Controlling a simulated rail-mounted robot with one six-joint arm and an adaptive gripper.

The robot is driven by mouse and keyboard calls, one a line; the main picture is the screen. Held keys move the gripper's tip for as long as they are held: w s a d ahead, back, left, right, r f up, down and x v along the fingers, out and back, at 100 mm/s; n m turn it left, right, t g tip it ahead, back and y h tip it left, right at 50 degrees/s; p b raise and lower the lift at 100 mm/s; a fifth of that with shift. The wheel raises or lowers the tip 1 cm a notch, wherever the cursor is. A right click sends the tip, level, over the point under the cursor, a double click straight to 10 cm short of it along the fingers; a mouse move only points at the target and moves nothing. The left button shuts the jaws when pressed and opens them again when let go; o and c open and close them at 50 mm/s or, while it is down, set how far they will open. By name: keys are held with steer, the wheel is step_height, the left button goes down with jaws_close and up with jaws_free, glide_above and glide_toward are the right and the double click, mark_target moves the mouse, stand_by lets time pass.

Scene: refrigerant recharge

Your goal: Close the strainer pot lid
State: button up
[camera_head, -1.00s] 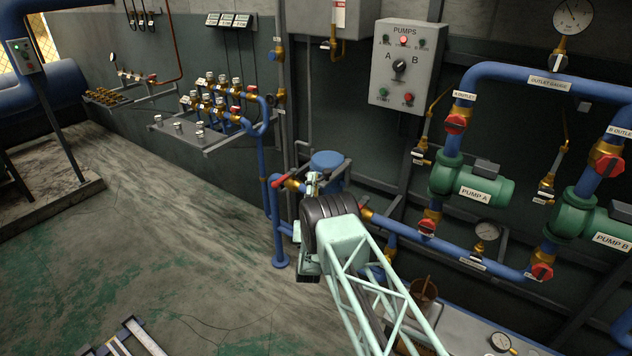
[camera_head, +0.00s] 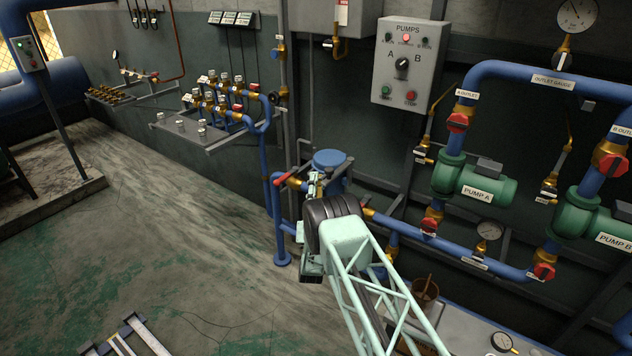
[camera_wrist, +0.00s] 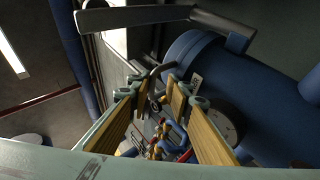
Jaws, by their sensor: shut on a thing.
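The strainer pot is the blue pot with a flat round lid (camera_head: 329,159) in the head view, below the middle of the wall. The lid lies on top of the pot and looks level; whether it is fully seated I cannot tell. My gripper (camera_head: 316,188) is at the near side of the pot, partly hidden by my own wrist. In the wrist view, the yellow-padded fingers (camera_wrist: 157,92) are shut on a dark curved handle (camera_wrist: 160,71) beside a large blue cylinder (camera_wrist: 250,95). The grip contact is hard to make out.
A red-handled valve (camera_head: 286,178) is just left of the pot, on blue pipework. Green pump A (camera_head: 480,186) and more piping stand at right. In the wrist view, a grey bar (camera_wrist: 150,18) crosses above the fingers. The floor at left is mostly clear.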

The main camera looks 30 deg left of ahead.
steer(key=shift+d+f, duration=0.2)
steer(key=shift+f, duration=0.35)
steer(key=o, duration=0.5)
steer(key=shift+d+f, duration=0.4)
steer(key=shift+f, duration=0.45)
steer(key=shift+d+f, duration=0.35)
steer(key=shift+f, duration=0.45)
steer(key=shift+w+d+f, duration=0.1)
steer(key=shift+w+f, duration=0.05)
steer(key=shift+f, duration=0.15)
steer(key=c, duration=0.5)
steer(key=shift+w+d+f+h, duration=0.15)
steer(key=shift+d+h, duration=0.05)
steer(key=shift+h, duration=0.1)
steer(key=s+d+f, duration=0.1)
steer(key=d+f, duration=0.2)
steer(key=f, duration=0.6)
steer(key=shift+d+f, duration=0.25)
steer(key=shift+s, duration=0.1)
steer(key=shift+r+g+y+p, duration=0.15)
steer(key=shift+g+y+p, duration=0.15)
steer(key=shift+y+p, duration=0.15)
